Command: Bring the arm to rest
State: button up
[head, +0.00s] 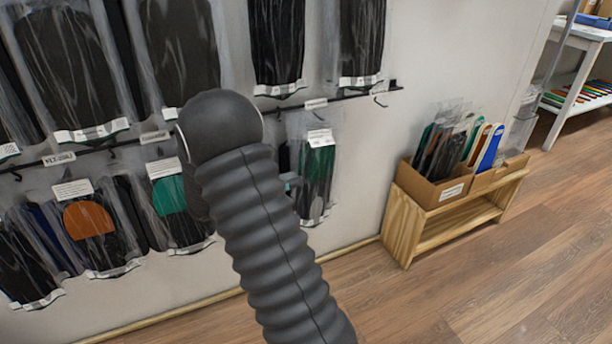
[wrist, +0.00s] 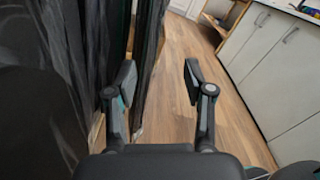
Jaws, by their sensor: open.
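Plastic-wrapped insole packs (head: 317,170) hang from black rails (head: 350,95) on the wall. A low wooden shelf (head: 405,222) with a cardboard box (head: 432,190) stands right. White cabinets (wrist: 272,65) line the wrist view's right side. Floor (head: 500,270) is clear at lower right.

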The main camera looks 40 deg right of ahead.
jog(key=shift+v, duration=2.75)
jog(key=s+a+r+m+t+y, duration=0.1)
jog(key=s+a+r+m+y, duration=0.2)
jog(key=s+m+y, duration=0.3)
jog(key=s+a+r+m+y, duration=0.2)
jog(key=s+m+y, duration=0.15)
jog(key=s, duration=0.45)
jog(key=s+a+r+m+t+y, duration=0.4)
jog(key=s+a+m+t+y, duration=0.4)
jog(key=a, duration=0.5)
jog(key=shift+s+a+m+t, duration=0.35)
jog(key=shift+s+m, duration=0.3)
jog(key=shift+m, duration=0.5)
